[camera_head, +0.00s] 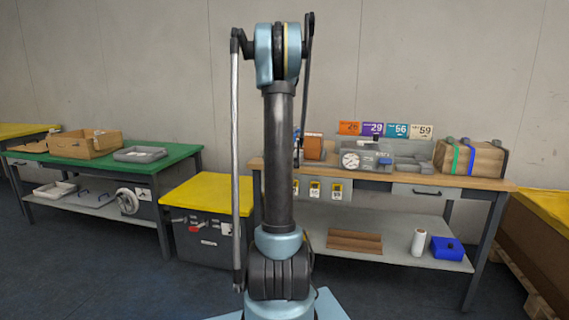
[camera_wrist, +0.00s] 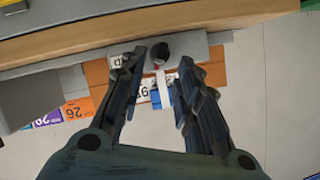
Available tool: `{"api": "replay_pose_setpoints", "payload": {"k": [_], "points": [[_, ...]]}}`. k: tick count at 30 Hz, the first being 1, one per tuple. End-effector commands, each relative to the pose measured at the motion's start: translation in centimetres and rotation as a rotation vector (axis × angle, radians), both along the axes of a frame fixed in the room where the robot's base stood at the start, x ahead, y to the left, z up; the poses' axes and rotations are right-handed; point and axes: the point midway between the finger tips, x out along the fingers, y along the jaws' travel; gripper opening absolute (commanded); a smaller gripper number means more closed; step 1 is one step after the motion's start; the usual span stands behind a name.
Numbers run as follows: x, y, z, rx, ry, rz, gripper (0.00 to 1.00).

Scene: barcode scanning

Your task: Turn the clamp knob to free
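In the wrist view a dark rounded knob (camera_wrist: 160,50) shows between and beyond the fingertips, with a small red part and a pale upright strip next to it. I take it for the clamp knob. My gripper (camera_wrist: 163,58) is open, with one black finger on each side of the knob. A gap shows on both sides; I cannot tell how far the knob is in depth. In the head view my arm stands in front of the bench, and neither the knob nor my fingertips can be made out clearly.
The wooden bench top (camera_head: 455,182) carries an orange box (camera_head: 313,147), a grey device with a round dial (camera_head: 350,160) and a strapped wooden crate (camera_head: 483,161). A yellow-topped cabinet (camera_head: 190,196) and a green table (camera_head: 180,155) stand left. Orange panels with labels lie close behind the knob.

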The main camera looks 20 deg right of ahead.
Motion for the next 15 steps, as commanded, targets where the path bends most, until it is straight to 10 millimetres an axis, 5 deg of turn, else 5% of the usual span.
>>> {"api": "replay_pose_setpoints", "payload": {"k": [15], "points": [[3.4,-1.6,-1.4,0.001,0.000,0.000,0.30]]}}
